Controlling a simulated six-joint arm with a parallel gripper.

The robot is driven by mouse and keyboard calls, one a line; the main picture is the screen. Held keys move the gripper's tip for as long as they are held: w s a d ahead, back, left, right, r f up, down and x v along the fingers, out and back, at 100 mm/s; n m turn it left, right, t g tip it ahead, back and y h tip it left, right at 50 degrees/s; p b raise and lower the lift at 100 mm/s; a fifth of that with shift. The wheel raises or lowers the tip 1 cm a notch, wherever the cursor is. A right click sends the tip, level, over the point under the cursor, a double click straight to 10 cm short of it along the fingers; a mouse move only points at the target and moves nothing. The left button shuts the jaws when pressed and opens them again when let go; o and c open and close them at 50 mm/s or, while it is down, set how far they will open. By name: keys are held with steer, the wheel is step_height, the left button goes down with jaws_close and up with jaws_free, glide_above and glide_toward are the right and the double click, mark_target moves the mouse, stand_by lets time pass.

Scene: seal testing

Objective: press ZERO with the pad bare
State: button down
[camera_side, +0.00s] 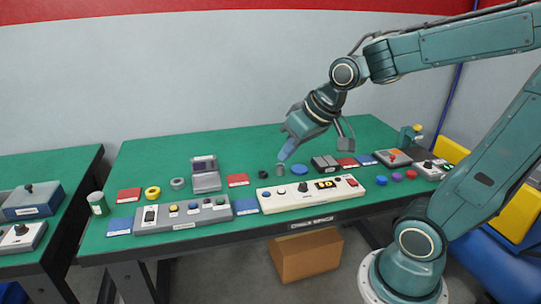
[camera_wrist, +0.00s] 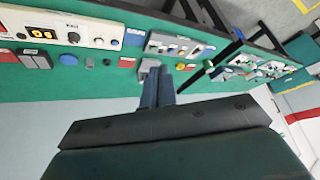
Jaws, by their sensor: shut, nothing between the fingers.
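The cream control panel (camera_side: 290,203) stands at the front middle of the green table. The panel (camera_wrist: 85,26) is at the upper left in the wrist view. No ZERO label is readable. A flat blue disc (camera_side: 299,170) lies behind the panel with nothing on it; I cannot tell whether it is the pad. My gripper (camera_side: 283,158) is shut and empty, pointing down above the table behind the panel. Its fingers (camera_wrist: 158,72) show in the wrist view.
A grey control box (camera_side: 184,214) stands left of the cream panel. A dark cylinder (camera_side: 263,174) and a grey one (camera_side: 281,169) stand below my gripper. A grey device (camera_side: 206,180) stands further left. Red and blue mats, rings and more boxes lie around; the table's back is clear.

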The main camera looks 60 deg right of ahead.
steer(key=w+d+f+m+t, duration=0.1)
steer(key=w+d+f+m, duration=0.2)
steer(key=w+d+f, duration=0.45)
steer(key=m+t+h, duration=0.1)
steer(key=m+t, duration=0.1)
steer(key=m, duration=0.4)
glide_above(281, 191)
steer(key=s, duration=0.1)
step_height(281, 191, down, 8)
steer(key=shift+f, duration=0.25)
steer(key=shift+f, duration=4.25)
steer(key=shift+f, duration=0.8)
steer(key=shift+r, duration=0.8)
